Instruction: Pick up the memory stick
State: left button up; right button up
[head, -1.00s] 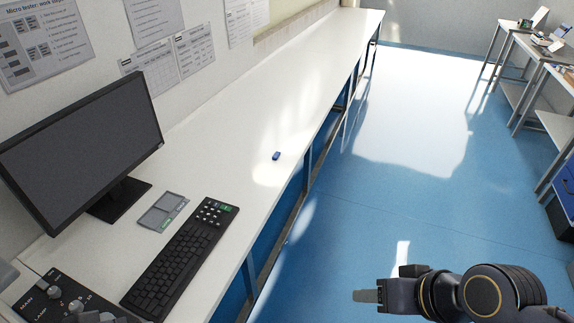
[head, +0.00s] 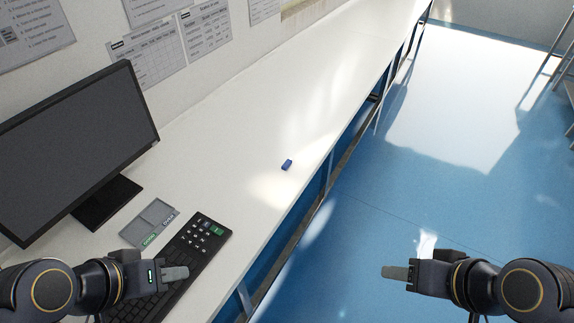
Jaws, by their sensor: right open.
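A small blue memory stick (head: 286,165) lies on the long white bench (head: 330,90), near its right edge. My right gripper (head: 396,272) is open and empty, over the blue floor to the right of the bench. Both grippers are well apart from the stick.
A black monitor (head: 75,150) stands on the bench at left. A black keyboard (head: 185,262) and a grey two-part tray (head: 149,222) lie in front of it. The bench around and beyond the stick is clear. Blue floor (head: 400,215) lies open at right.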

aim_at(286, 164)
jog(key=i+l, duration=0.7)
jog(key=i+u, duration=0.15)
jog(key=u, duration=1.7)
